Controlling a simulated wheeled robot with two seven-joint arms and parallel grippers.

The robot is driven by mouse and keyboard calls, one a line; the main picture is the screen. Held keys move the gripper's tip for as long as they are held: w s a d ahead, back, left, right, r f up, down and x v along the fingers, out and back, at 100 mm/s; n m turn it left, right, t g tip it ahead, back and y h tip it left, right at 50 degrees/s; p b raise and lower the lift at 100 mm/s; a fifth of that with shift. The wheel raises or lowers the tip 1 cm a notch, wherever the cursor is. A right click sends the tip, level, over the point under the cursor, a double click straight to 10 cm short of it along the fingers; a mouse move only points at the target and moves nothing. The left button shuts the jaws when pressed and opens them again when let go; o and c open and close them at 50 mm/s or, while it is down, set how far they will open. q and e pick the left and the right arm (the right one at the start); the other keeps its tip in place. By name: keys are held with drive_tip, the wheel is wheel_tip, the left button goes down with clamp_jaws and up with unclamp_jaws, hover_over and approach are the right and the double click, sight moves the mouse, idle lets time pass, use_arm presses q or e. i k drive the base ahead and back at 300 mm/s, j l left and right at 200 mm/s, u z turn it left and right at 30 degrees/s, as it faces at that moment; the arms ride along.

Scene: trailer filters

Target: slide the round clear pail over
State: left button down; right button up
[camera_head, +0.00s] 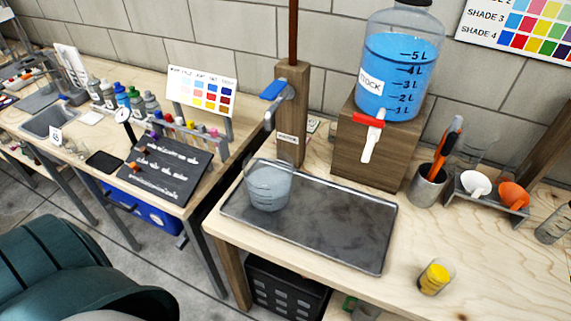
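The round clear pail (268,187) stands upright on the left end of the dark metal tray (340,238), with measuring lines on its side. It sits below the tap with a blue lever (274,90) on a wooden post (291,118). It looks clear with a pale tint, and I cannot tell how much liquid is in it. The rest of the tray, to the right of the pail, is bare. Neither of my grippers is in view.
A large jar of blue liquid (398,68) with a red-and-white tap (370,135) stands on a wooden block (362,152) behind the tray. A small yellow-filled cup (435,277) is at right. A gap separates this bench from the left one.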

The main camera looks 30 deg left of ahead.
sight(268, 173)
drive_tip(key=u, duration=1.1)
drive_tip(key=j+z, duration=0.1)
drive_tip(key=z, duration=0.55)
drive_tip(key=j+z, duration=0.75)
drive_tip(key=k+j+z, duration=0.15)
drive_tip(key=j+z, duration=0.25)
drive_tip(key=k+j, duration=0.15)
drive_tip(key=j, duration=0.25)
drive_tip(key=k+j+z, duration=0.1)
drive_tip(key=j, duration=0.3)
drive_tip(key=k+j, duration=0.2)
drive_tip(key=j, duration=0.2)
drive_tip(key=k+j+z, duration=0.1)
drive_tip(key=j, duration=0.3)
drive_tip(key=k+j, duration=0.2)
drive_tip(key=j, duration=0.15)
drive_tip(key=k+j+z, duration=0.1)
drive_tip(key=j, duration=0.3)
drive_tip(key=k, duration=0.1)
